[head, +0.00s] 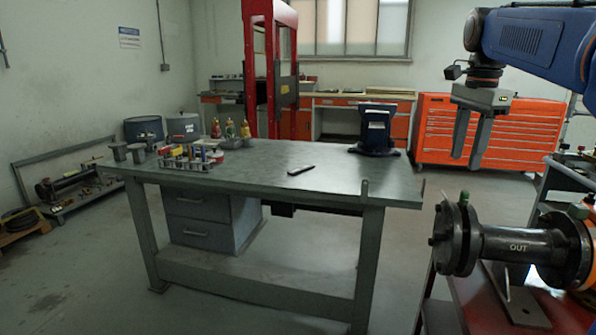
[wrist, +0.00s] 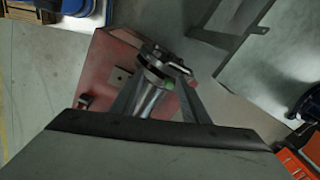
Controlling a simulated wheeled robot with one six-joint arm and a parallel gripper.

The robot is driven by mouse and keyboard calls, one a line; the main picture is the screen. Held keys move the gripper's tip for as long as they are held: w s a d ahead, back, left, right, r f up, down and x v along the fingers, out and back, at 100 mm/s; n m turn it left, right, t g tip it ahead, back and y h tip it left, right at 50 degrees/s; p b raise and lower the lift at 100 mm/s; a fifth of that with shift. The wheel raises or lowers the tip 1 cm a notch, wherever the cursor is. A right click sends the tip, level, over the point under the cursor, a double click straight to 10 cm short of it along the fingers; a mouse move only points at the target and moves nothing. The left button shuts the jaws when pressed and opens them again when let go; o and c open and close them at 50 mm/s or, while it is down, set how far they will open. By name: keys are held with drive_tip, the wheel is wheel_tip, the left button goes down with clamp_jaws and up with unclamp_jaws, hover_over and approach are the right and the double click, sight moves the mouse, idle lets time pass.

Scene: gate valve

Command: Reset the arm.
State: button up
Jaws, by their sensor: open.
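My arm (head: 540,45) comes in from the upper right of the head view. My gripper (head: 471,138) hangs from it, fingers pointing down, apart and empty, in the air above and behind the flanged pipe (head: 510,243) marked OUT. In the wrist view the two fingers (wrist: 157,105) spread to either side of the pipe's flanged end (wrist: 155,68), which lies well below them. I see no contact between the fingers and anything.
A grey workbench (head: 290,170) with bottles, a tool rack and a blue vise (head: 376,130) fills the middle. The pipe rests on a red stand (head: 545,308), also seen in the wrist view (wrist: 100,75). An orange tool cabinet (head: 485,135) stands behind my gripper. Floor between is clear.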

drive_tip(key=s+a+f+n+t, duration=0.1)
drive_tip(key=s+a+f+n, duration=0.2)
drive_tip(key=s+f+n, duration=0.2)
drive_tip(key=s+a+f+n+t, duration=0.1)
drive_tip(key=s+a+f+n, duration=0.3)
drive_tip(key=s+f, duration=0.7)
drive_tip(key=s+a+f+n+t, duration=0.1)
drive_tip(key=s+a+f+n, duration=0.2)
drive_tip(key=s+f+n, duration=0.4)
wheel_tip(320, 180, down, 7)
drive_tip(key=shift+s+a+r+n+t, duration=0.2)
drive_tip(key=shift+s+n+t, duration=0.2)
drive_tip(key=shift+s, duration=0.6)
